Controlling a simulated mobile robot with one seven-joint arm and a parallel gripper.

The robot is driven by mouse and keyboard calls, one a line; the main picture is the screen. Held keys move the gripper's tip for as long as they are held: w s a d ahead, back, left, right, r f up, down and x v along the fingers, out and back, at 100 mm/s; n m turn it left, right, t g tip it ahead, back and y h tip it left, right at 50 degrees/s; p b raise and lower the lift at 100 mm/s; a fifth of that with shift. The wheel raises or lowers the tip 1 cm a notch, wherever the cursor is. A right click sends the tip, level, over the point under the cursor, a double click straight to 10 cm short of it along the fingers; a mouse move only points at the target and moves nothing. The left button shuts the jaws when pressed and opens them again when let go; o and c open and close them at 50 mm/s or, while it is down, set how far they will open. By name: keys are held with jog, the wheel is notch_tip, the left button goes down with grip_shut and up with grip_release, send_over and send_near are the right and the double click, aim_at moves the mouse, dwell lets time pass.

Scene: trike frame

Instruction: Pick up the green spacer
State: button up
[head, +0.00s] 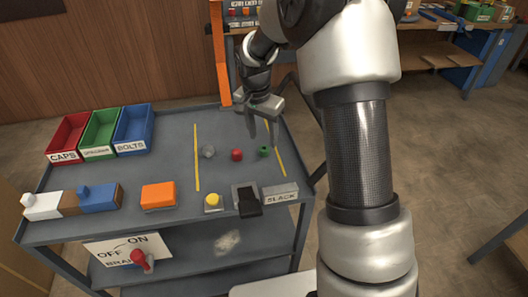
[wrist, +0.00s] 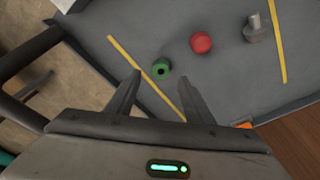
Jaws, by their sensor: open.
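The green spacer (head: 263,152) is a small ring with a dark hole, on the grey cart top near its right yellow line. In the wrist view the spacer (wrist: 162,67) lies beyond and between my fingertips, apart from them. My gripper (head: 262,132) is open and empty, above the cart's right side; its two fingers also show in the wrist view (wrist: 160,82).
A red round part (head: 237,155) and a grey bolt-like part (head: 208,151) lie left of the spacer. Red (head: 68,134), green (head: 100,132) and blue (head: 133,128) bins stand at the back left. An orange block (head: 158,196) and a yellow button (head: 213,200) sit near the front edge.

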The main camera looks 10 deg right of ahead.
aim_at(264, 151)
jog(key=f, duration=0.3)
jog(key=f+b, duration=0.1)
jog(key=shift+w+d+f, duration=0.15)
jog(key=shift+w+f, duration=0.1)
jog(key=shift+f, duration=0.1)
jog(key=shift+r, duration=0.1)
grip_shut()
